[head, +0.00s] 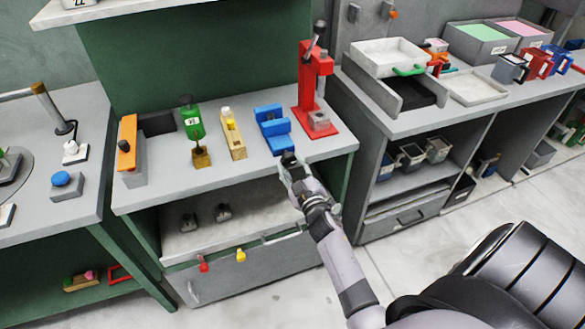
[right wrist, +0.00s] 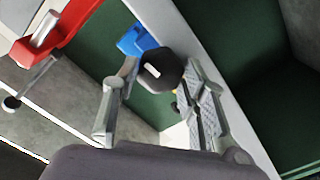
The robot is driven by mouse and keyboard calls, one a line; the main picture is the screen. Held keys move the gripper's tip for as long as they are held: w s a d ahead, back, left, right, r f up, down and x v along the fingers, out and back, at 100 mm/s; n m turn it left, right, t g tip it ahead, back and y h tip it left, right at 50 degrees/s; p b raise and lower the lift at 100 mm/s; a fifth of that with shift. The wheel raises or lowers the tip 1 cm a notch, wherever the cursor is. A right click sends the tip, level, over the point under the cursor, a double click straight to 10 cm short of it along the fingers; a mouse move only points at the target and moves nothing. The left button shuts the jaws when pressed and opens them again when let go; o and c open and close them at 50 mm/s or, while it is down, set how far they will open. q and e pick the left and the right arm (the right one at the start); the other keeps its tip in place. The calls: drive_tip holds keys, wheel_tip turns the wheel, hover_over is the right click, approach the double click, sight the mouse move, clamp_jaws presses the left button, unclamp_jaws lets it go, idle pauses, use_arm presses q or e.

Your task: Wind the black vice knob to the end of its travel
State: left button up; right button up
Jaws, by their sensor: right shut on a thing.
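The blue vice (head: 272,132) stands on the grey bench top, near its front edge. Its black knob (head: 288,157) faces the front, toward me. My right gripper (head: 291,168) reaches up to the knob from the front and is shut on it. In the right wrist view the knob (right wrist: 160,68) is round and black with a white mark, and sits between the two fingers (right wrist: 163,95). A bit of the blue vice (right wrist: 137,40) shows behind it. The vice's screw is mostly hidden. My left gripper is not in view.
A red press (head: 309,85) stands just right of the vice; it also shows in the right wrist view (right wrist: 62,22). A yellow-beige fixture (head: 234,138), a green press (head: 193,125) and an orange-topped block (head: 128,148) stand to its left. The floor in front is clear.

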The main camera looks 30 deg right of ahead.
drive_tip(key=n+b, duration=0.1)
drive_tip(key=n, duration=0.3)
drive_tip(key=shift+f+n, duration=0.1)
drive_tip(key=shift+n, duration=0.3)
drive_tip(key=n+b, duration=0.1)
drive_tip(key=n, duration=0.3)
drive_tip(key=shift+n+b, duration=0.3)
drive_tip(key=shift+b, duration=0.1)
drive_tip(key=n+b, duration=0.1)
drive_tip(key=n, duration=0.3)
drive_tip(key=shift+n, duration=1.8)
drive_tip(key=o, duration=1.2)
drive_tip(key=shift+c, duration=0.2)
drive_tip(key=shift+s, duration=0.1)
drive_tip(key=v, duration=1.1)
drive_tip(key=shift+s+a, duration=0.2)
drive_tip(key=shift+s, duration=0.2)
